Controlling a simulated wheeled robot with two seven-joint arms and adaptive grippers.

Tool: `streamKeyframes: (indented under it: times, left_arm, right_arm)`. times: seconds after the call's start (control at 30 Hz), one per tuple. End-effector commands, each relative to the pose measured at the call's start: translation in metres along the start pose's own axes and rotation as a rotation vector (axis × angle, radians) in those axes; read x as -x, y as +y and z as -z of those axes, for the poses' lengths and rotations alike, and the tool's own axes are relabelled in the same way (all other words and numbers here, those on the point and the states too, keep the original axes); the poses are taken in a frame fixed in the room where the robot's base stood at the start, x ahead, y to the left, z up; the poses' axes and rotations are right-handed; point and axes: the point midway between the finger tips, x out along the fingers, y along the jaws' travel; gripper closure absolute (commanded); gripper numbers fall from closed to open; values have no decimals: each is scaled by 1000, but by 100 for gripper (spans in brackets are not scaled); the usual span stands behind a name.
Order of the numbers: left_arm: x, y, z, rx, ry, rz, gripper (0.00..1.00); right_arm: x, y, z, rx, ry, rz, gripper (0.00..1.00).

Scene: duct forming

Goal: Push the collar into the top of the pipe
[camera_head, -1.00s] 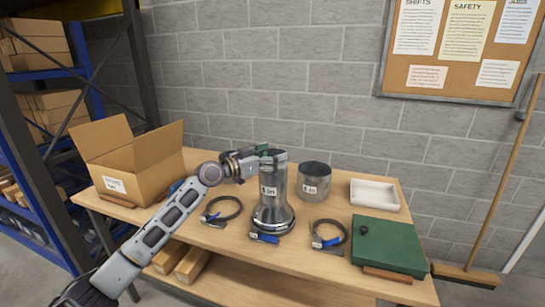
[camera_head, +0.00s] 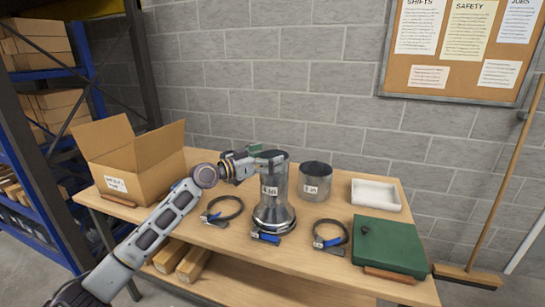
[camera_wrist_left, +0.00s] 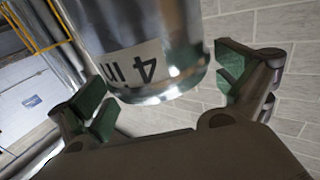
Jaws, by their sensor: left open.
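A shiny metal pipe (camera_head: 273,190) with a white size label stands upright on the table over a wide flared base (camera_head: 273,217). My left gripper (camera_head: 266,157) is open at the top of the pipe, its green-padded fingers spread around the rim. In the left wrist view, a metal cylinder (camera_wrist_left: 180,40) labelled "4 in" shows upside down between the open fingers (camera_wrist_left: 168,98), with gaps at both sides. A ridged band (camera_wrist_left: 168,88) runs near its end. I cannot tell the collar apart from the pipe end. My right gripper is not in view.
A wider, shorter labelled metal cylinder (camera_head: 315,183) stands to the right. Clamp rings (camera_head: 222,211) lie on both sides of the flared base. An open carton (camera_head: 137,165), a white tray (camera_head: 375,194) and a green case (camera_head: 388,246) take up other table areas.

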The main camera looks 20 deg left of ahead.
Motion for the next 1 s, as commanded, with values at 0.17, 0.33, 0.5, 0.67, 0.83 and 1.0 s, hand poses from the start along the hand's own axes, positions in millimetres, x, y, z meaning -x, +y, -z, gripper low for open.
streamKeyframes:
  times: [0.17, 0.33, 0.5, 0.67, 0.83, 1.0]
  left_arm:
    - [14, 0, 0, 0, -1, 0, 0]
    - [26, 0, -1, 0, -1, 0, 0]
    - [37, 0, 0, -1, -1, 0, 0]
    - [47, 0, -1, 0, -1, 0, 0]
    - [56, 0, 0, 0, 0, 0, 0]
    - [61, 0, 0, 0, 0, -1, 0]
  right_arm:
    - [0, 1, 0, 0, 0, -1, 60]
    - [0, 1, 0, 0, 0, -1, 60]
    - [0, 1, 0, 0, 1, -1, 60]
    - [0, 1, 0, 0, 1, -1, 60]
    - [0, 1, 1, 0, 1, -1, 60]
    - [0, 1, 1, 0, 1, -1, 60]
